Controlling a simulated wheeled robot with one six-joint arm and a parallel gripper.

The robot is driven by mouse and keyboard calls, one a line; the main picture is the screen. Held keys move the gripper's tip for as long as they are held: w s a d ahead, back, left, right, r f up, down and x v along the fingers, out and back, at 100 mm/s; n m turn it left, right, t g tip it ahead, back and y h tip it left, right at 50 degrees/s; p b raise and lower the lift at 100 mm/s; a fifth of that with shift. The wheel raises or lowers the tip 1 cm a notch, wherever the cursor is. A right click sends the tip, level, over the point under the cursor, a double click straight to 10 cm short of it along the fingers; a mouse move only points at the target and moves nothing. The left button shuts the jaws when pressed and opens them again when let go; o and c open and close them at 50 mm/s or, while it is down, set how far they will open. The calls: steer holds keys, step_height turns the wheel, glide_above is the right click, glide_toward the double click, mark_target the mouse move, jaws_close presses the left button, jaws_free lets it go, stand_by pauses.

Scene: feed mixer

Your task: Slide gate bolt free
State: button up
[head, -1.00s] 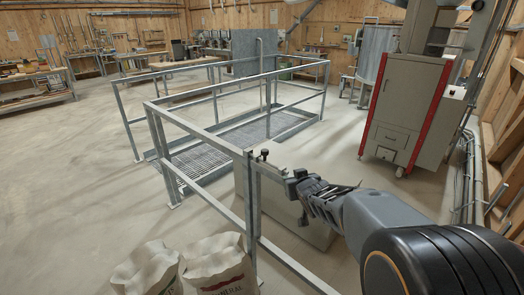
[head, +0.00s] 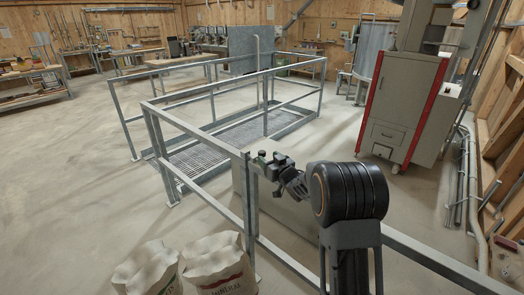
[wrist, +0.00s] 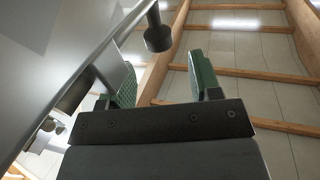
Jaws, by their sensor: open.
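The bolt's dark round knob (wrist: 158,38) sits on a short grey stem in the wrist view, in line with the gap between my fingers. It appears just beyond the fingertips; I cannot tell its exact depth. My gripper (wrist: 165,75) is open, with a green-padded finger on each side and nothing held. In the head view my gripper (head: 269,156) is at the top of the grey gate post (head: 250,190), where it hides most of the bolt. A grey metal bar (wrist: 100,55) runs diagonally close to the left finger.
Grey railings (head: 205,128) enclose a floor grate (head: 195,160). A pale box (head: 295,215) stands below my gripper. Two feed sacks (head: 215,262) stand at the front. A red-edged cabinet (head: 400,115) is at right. The floor at left is clear.

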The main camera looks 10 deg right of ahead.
mark_target(264, 154)
steer(key=shift+p+x, duration=0.6)
steer(key=shift+x, duration=2.2)
jaws_close()
